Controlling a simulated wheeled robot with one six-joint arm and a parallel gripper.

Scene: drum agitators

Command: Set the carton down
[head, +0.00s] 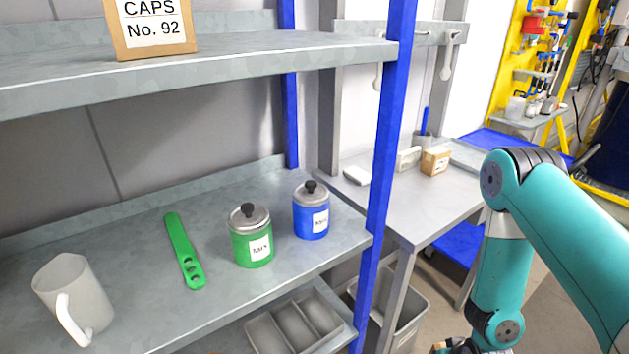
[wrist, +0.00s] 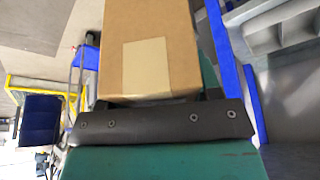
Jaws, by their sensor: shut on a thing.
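A brown carton (wrist: 147,45) with a paler tan label fills the upper middle of the wrist view. My gripper (wrist: 155,118) is shut on it; its dark bar lies across the near edge of the carton. The fingertips are hidden by the carton.
A grey shelf (head: 130,290) holds a white mug (head: 72,295), a green tool (head: 184,250), a green canister (head: 250,236) and a blue canister (head: 311,211). A CAPS box (head: 150,28) stands above. A workbench (head: 410,205) bears a small carton (head: 435,161). A bin (head: 408,310) stands below.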

